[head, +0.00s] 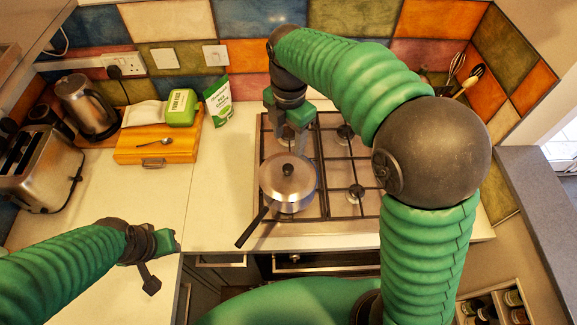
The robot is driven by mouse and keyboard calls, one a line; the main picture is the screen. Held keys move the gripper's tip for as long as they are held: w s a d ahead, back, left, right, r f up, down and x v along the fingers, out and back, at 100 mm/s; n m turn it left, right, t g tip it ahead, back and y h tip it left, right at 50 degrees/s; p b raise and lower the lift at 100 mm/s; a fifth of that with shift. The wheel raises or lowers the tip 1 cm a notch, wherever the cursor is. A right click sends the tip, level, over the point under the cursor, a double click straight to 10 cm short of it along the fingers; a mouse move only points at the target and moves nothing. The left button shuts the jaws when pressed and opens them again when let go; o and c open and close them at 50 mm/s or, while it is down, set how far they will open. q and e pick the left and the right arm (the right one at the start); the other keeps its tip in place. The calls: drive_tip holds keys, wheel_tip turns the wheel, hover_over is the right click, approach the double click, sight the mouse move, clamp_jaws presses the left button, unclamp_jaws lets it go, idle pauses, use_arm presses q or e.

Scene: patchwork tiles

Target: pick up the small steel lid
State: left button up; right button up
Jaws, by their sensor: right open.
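The small steel lid (275,184) sits on a steel saucepan (290,207) on the hob and has a dark knob on top. The pan's dark handle points toward the lower left. My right gripper (294,143) points down just behind and above the lid in the picture. It is open, with nothing seen between its fingers. Whether its fingertips are directly over the knob is hard to tell. My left gripper (163,262) hangs over the front edge of the counter at the left, away from the pan. Its jaws are not clear.
The gas hob (340,208) has iron grates around the pan. A wooden bread box (180,151) with a spoon on it, a green packet (218,101), a kettle (88,107) and a toaster (40,165) stand at left. Whisks (462,75) stand back right. The counter left of the hob is clear.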

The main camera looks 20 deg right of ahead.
wheel_tip(320, 180, down, 5)
drive_tip(key=p, duration=0.1)
hover_over(287, 168)
drive_tip(key=f, duration=0.4)
drive_tip(key=shift+d+f, duration=0.3)
drive_tip(key=f+p, duration=0.1)
drive_tip(key=f, duration=0.1)
drive_tip(key=a+f+p, duration=0.1)
drive_tip(key=f, duration=0.1)
drive_tip(key=shift+s+p, duration=0.1)
drive_tip(key=shift+p, duration=0.3)
drive_tip(key=shift+d+f, duration=0.15)
drive_tip(key=shift+f, duration=0.1)
drive_tip(key=shift+w+d+f, duration=0.15)
drive_tip(key=shift+w+d, duration=0.05)
drive_tip(key=shift+d, duration=0.05)
drive_tip(key=shift+c, duration=0.4)
drive_tip(key=shift+w+d, duration=0.15)
drive_tip(key=c, duration=0.9)
drive_tip(key=shift+s+a, duration=0.2)
clamp_jaws()
use_arm(q)
drive_tip(key=v, duration=0.2)
drive_tip(key=w+v, duration=0.1)
drive_tip(key=v, duration=0.1)
drive_tip(key=shift+s+d, duration=0.1)
drive_tip(key=shift+d, duration=0.05)
use_arm(e)
drive_tip(key=shift+a, duration=0.15)
